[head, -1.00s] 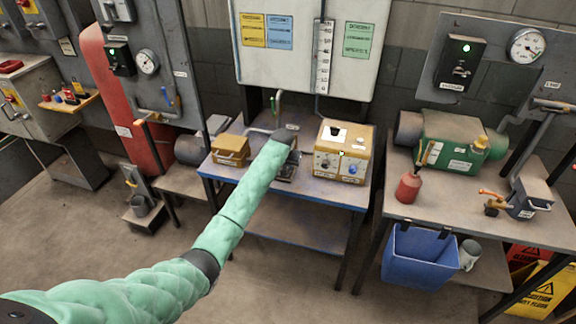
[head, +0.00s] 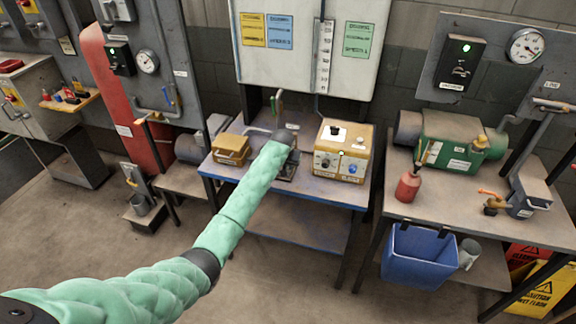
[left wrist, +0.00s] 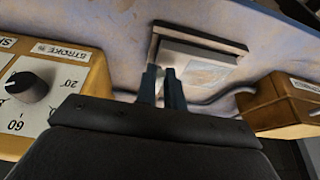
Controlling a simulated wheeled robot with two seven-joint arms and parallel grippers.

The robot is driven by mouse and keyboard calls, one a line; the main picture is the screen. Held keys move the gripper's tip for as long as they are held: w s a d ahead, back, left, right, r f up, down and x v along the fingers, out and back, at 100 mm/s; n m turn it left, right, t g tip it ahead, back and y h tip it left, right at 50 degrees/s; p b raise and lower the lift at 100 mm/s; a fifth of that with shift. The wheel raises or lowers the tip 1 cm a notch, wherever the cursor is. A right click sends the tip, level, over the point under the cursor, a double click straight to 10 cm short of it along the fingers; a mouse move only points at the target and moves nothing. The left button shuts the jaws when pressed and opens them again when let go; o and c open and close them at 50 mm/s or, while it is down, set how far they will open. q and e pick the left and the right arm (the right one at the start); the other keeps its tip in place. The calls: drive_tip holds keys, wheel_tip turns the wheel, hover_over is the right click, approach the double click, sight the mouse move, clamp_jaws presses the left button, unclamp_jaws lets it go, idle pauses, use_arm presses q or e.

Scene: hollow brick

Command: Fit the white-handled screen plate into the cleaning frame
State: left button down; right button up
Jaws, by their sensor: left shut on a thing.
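My left arm reaches over the blue-edged bench in the head view, where its wrist hides the fingers. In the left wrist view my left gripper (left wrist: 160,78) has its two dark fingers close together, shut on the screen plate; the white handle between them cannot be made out. Just beyond the fingertips, a pale flat panel (left wrist: 196,65) with a dark rim (left wrist: 205,37) lies on the bench. It appears to be the cleaning frame area, and I cannot tell plate from frame there. In the head view a dark part of it (head: 287,172) shows beside my wrist. My right gripper is out of view.
A tan control box (head: 343,152) with knobs stands close right of my wrist in the head view. A smaller tan box (head: 231,150) stands to the left. A grey pipe (head: 279,103) rises behind. The bench front (head: 310,188) is clear.

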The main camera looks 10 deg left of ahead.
use_arm(q)
drive_tip(key=shift+f, duration=0.7)
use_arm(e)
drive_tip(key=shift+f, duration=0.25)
use_arm(q)
drive_tip(key=c, duration=1.4)
unclamp_jaws()
drive_tip(key=shift+c, duration=0.2)
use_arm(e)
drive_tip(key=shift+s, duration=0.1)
